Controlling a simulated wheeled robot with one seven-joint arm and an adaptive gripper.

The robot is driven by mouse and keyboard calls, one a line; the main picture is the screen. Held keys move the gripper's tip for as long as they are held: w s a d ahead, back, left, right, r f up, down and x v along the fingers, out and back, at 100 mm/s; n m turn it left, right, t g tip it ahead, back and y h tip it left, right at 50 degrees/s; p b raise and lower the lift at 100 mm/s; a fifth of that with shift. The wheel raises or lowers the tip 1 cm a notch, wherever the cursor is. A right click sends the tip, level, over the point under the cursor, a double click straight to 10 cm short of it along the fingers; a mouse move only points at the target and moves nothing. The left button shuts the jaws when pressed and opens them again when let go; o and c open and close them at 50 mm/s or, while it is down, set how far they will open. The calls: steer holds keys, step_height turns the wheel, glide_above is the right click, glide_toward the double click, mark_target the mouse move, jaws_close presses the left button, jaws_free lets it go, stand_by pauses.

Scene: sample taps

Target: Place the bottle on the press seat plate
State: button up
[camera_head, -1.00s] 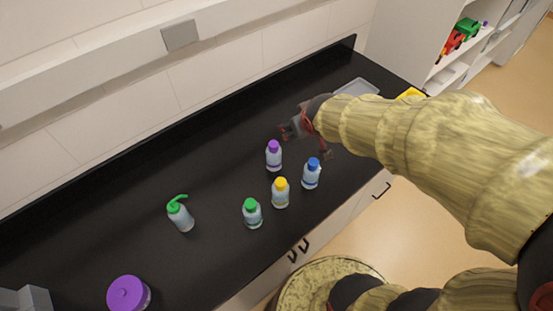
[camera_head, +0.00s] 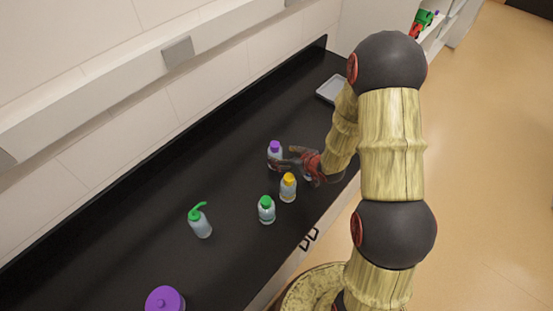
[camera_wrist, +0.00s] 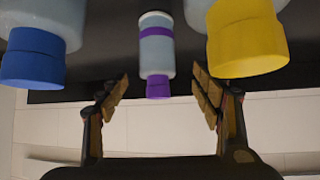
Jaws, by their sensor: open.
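Several small clear bottles with coloured caps stand on the black bench. The purple-capped bottle (camera_head: 275,152) is at the back of the group. The yellow-capped bottle (camera_head: 288,187) and the green-capped bottle (camera_head: 266,210) stand nearer the front. A blue-capped bottle (camera_wrist: 35,55) shows at the left of the wrist view; in the head view my gripper mostly hides it. My gripper (camera_head: 284,158) is open and low, close to the purple-capped bottle. In the wrist view that bottle (camera_wrist: 155,50) appears upside down, centred ahead between the open fingers. I cannot make out a press seat plate.
A green-topped wash bottle (camera_head: 200,222) stands to the left, and a purple-lidded container (camera_head: 165,300) at the lower left. A grey tray (camera_head: 332,88) lies at the back right. The yellow-capped bottle (camera_wrist: 245,40) is close to one finger. The bench behind the bottles is clear.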

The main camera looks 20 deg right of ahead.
mark_target(275, 153)
steer(key=shift+d+x, duration=0.15)
steer(key=shift+x, duration=1.7)
steer(key=shift+d+x, duration=0.1)
steer(key=shift+x, duration=1.75)
steer(key=shift+f, duration=0.1)
steer(key=shift+c, duration=1.4)
steer(key=c, duration=1.3)
